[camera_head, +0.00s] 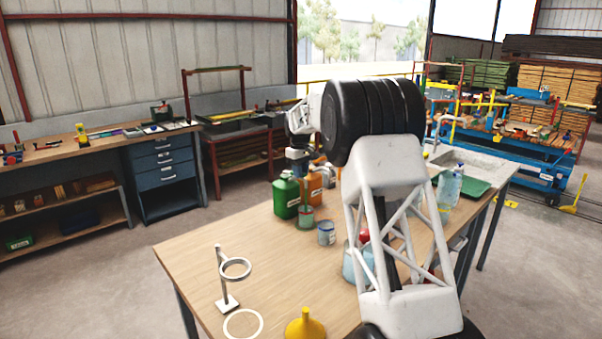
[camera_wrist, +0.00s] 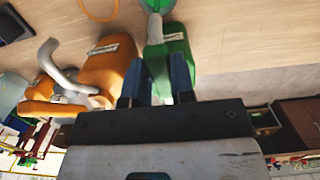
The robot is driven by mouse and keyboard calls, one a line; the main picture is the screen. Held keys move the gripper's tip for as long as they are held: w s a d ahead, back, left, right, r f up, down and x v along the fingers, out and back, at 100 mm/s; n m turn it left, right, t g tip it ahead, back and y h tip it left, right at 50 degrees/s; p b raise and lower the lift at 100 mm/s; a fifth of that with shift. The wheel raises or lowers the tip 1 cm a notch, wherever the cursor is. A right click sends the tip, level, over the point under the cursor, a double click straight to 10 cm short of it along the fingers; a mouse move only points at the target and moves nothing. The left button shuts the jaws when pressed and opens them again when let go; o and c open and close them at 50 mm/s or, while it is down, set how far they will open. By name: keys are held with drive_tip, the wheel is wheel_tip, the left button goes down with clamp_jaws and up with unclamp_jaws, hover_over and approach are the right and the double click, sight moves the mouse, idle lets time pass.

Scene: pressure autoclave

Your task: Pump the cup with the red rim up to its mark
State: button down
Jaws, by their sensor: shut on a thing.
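The cup with the red rim (camera_head: 306,219) stands on the workbench (camera_head: 200,255) in front of the green canister (camera_head: 286,197), and its contents look greenish. In the wrist view a green cup-like shape (camera_wrist: 157,5) is cut off at the top edge, by the green canister (camera_wrist: 178,48). My gripper (camera_head: 297,168) is over the green canister's top. In the wrist view my gripper (camera_wrist: 157,72) has its two blue fingers on either side of a green part there. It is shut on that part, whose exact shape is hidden. The fill mark cannot be made out.
An orange canister (camera_head: 314,185) with a grey spout (camera_wrist: 55,62) stands beside the green one. A blue-labelled cup (camera_head: 326,234) is close by. A ring stand (camera_head: 228,300), a white ring (camera_head: 243,323) and a yellow funnel (camera_head: 305,326) are at the front. My arm hides the bench's middle.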

drive_tip(key=c, duration=1)
unclamp_jaws()
drive_tip(key=shift+o, duration=0.2)
drive_tip(key=shift+r, duration=0.1)
drive_tip(key=shift+w+a+r, duration=0.1)
drive_tip(key=shift+r, duration=1.85)
drive_tip(key=shift+w+a+r, duration=0.1)
drive_tip(key=shift+r, duration=1.8)
